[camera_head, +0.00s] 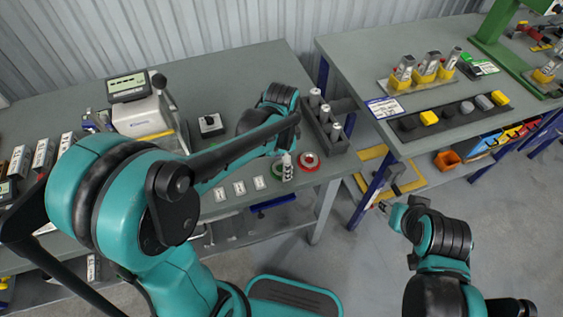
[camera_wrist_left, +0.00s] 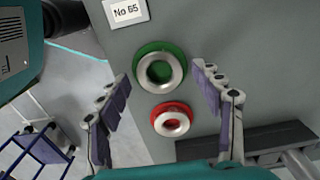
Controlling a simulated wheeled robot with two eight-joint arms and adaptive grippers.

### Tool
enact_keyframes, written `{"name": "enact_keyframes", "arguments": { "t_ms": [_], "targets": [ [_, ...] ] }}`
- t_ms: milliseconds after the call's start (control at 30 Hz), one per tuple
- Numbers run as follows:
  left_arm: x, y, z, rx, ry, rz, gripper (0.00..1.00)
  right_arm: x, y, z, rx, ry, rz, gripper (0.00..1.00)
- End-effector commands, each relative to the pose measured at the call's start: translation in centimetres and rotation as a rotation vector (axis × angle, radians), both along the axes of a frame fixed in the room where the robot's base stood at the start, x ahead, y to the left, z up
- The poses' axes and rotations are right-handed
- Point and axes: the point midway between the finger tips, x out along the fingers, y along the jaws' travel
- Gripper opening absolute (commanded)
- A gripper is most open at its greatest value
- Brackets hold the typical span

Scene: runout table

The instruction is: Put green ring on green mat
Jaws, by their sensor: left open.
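The green ring (camera_wrist_left: 151,52) shows in the left wrist view as a green round piece with a bright metal ring on its face, lying on the grey table. In the head view the green ring (camera_head: 277,168) is partly hidden behind my left gripper (camera_head: 288,168). In the left wrist view my left gripper (camera_wrist_left: 162,98) is open, its fingers apart on either side with nothing between them, and the ring beyond the tips. A small green patch (camera_head: 487,66) lies on the right table; I cannot tell if it is the green mat. My right gripper (camera_head: 393,213) hangs over the floor.
A red ring (camera_wrist_left: 172,120) lies close below the green one in the left wrist view. A dark block with metal cylinders (camera_head: 325,122) stands behind. White cards (camera_head: 239,187) lie to the left. A gap separates the left and right tables.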

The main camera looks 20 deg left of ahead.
Motion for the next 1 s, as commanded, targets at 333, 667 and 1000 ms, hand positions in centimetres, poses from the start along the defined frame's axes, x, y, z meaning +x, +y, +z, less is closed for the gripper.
{"name": "enact_keyframes", "arguments": {
  "t_ms": [333,667,1000],
  "targets": [
    [0.0,0.0,7.6,0.0,0.0,0.0,0.66,0.0,0.0,3.0,0.0,0.0,0.0,0.4],
    [-0.1,0.0,11.7,0.0,-0.004,0.006,0.66,0.0,0.0,4.1,0.0,0.0,0.0,0.4],
    [-5.4,2.5,13.1,-0.077,-0.269,0.432,0.66,0.0,0.0,4.1,0.0,0.0,0.0,0.4]
  ]
}}
